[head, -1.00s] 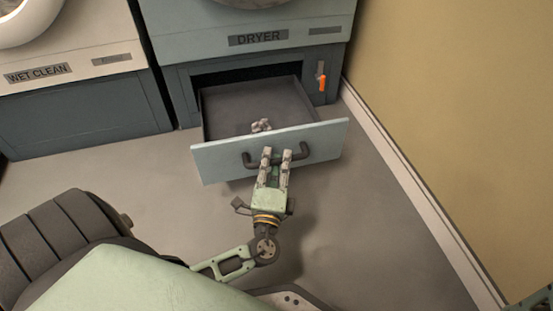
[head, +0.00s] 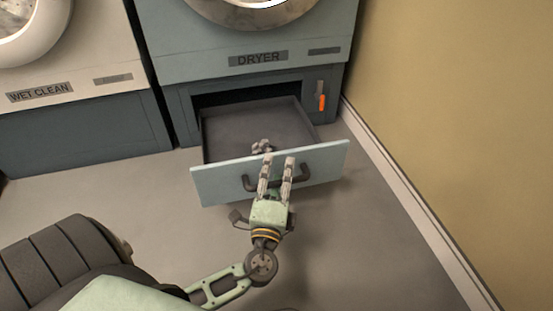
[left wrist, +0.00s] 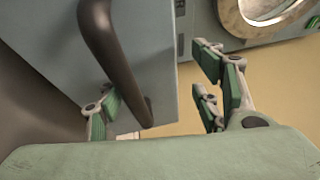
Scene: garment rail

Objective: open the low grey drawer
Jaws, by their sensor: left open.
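The low grey drawer (head: 220,186) under the dryer stands pulled out, its dark floor (head: 235,125) showing in the head view. Its pale front carries a dark bar handle (head: 303,174). My left gripper (head: 277,160) is in front of the drawer front, at the handle, with its fingers spread. In the left wrist view the handle (left wrist: 112,50) runs through the space between the spread fingers of the left gripper (left wrist: 160,100). I cannot tell whether any finger touches it. My right gripper is not in view.
The dryer (head: 180,45) is above the drawer, with an orange-tipped lever (head: 321,98) at right. A wet-clean machine (head: 110,50) stands to the left. A tan wall (head: 460,100) bounds the right; floor is clear around the drawer.

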